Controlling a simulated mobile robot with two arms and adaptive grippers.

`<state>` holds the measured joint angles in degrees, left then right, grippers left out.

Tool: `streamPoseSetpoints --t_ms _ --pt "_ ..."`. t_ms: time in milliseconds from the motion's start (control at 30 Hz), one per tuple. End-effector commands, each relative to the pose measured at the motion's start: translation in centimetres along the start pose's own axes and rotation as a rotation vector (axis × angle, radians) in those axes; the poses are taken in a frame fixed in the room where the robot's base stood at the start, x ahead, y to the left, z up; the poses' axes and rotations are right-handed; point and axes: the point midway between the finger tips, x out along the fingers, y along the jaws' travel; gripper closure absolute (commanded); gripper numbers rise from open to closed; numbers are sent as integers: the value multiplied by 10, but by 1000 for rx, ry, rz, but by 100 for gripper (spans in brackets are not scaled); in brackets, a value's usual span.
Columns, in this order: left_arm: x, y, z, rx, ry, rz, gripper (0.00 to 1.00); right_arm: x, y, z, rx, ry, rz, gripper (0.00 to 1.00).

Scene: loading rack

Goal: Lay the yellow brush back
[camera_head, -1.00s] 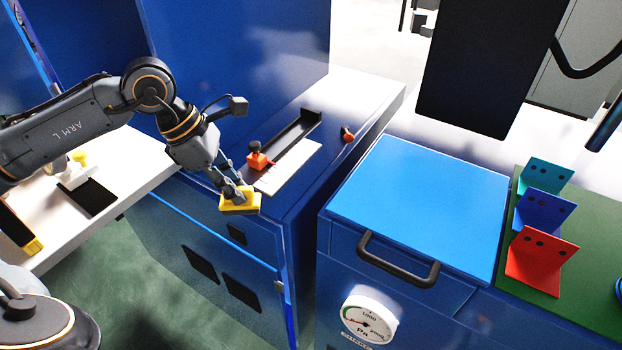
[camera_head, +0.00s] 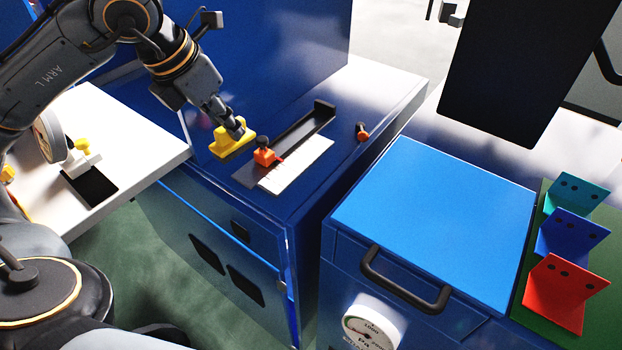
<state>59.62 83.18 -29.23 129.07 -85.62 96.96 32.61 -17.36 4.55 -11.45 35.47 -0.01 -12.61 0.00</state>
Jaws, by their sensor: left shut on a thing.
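The yellow brush (camera_head: 231,144) is a small yellow block held at the end of my left arm. My left gripper (camera_head: 238,131) is shut on it, above the left part of the blue cabinet top, just left of the orange clamp. I cannot tell whether the brush touches the surface. On the white table at left lies a black pad (camera_head: 90,185) with a white block with a yellow knob (camera_head: 83,155) at its upper edge. My right gripper is not in view.
The blue cabinet top carries a black rail (camera_head: 305,125), a white strip (camera_head: 297,165), an orange clamp (camera_head: 265,157) and an orange-black knob (camera_head: 361,131). A blue box with a handle (camera_head: 405,290) stands right. Coloured brackets (camera_head: 565,290) stand on a green mat.

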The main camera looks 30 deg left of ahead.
Motion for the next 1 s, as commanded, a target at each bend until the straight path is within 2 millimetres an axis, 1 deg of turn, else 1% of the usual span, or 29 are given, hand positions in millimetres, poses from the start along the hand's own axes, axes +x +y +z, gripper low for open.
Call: streamPoseSetpoints --t_ms 33,167,333,400,533,633,767,867,933,1000 --pt "3 -8 6 7 2 -7 100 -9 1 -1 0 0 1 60" --pt "22 -30 23 10 3 -10 100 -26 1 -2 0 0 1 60" --pt "51 -58 45 8 3 -9 100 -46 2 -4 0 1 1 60" --pt "70 -64 47 4 7 -5 100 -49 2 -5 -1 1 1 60" --pt "96 -75 50 2 5 -5 100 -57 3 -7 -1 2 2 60" --pt "108 -80 52 1 2 -3 100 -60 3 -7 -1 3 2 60" --pt "117 -84 54 2 2 -3 100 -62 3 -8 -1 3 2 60" --pt "127 -89 55 2 3 -3 100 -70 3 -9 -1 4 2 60" --pt "135 -87 49 1 7 -1 100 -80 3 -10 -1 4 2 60" --pt "145 -87 45 1 5 -1 100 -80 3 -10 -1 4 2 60"
